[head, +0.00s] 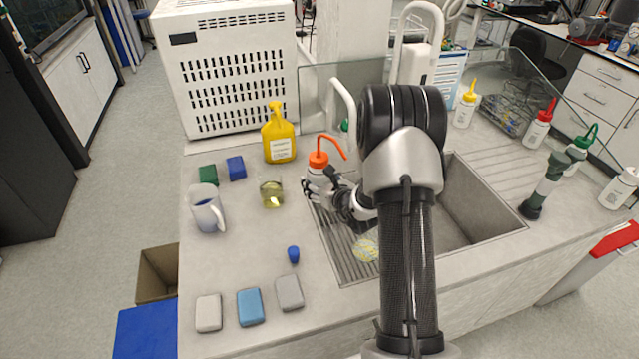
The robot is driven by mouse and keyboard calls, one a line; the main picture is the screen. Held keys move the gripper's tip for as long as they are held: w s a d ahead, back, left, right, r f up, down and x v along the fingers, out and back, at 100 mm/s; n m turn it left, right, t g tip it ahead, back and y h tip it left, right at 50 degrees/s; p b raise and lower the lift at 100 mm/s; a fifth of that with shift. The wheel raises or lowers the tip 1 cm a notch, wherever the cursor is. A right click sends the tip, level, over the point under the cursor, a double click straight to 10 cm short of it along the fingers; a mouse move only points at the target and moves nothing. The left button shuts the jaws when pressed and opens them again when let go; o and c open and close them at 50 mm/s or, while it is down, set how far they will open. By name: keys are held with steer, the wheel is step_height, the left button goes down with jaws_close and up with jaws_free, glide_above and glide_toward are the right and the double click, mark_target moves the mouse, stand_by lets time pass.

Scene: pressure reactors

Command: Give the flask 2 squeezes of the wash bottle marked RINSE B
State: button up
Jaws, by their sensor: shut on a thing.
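My gripper (322,190) is shut on a white wash bottle with an orange cap (318,158), at the left edge of the sink. The bottle looks roughly upright, and its orange spout points up and to the right. My fingers hide its lower part and any label, so I cannot read its marking or tell whether its base touches the counter. A small clear glass vessel with yellow liquid (271,194), seemingly the flask, stands on the counter just left of the bottle, apart from it.
A yellow jug (279,138) stands behind the flask, a white pitcher (207,213) to its left. Sponges (250,307) and a small blue item (293,254) lie in front. Other wash bottles with yellow (466,108), red (537,130) and green (582,150) caps stand beyond the sink (470,200).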

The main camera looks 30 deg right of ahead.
steer(key=shift+d+f, duration=0.15)
steer(key=shift+d, duration=0.1)
steer(key=shift+s+d+f+b, duration=0.15)
steer(key=shift+s+f+b, duration=0.2)
steer(key=shift+s+f, duration=0.35)
steer(key=shift+s+d+f+b, duration=0.2)
steer(key=shift+s+f+b, duration=0.2)
steer(key=shift+f, duration=0.45)
steer(key=shift+s+d+f+b, duration=0.15)
steer(key=shift+s+f+b, duration=0.15)
steer(key=shift+s+f, duration=0.45)
steer(key=shift+w, duration=0.1)
steer(key=o, duration=0.3)
steer(key=c, duration=0.9)
steer(key=o, duration=0.6)
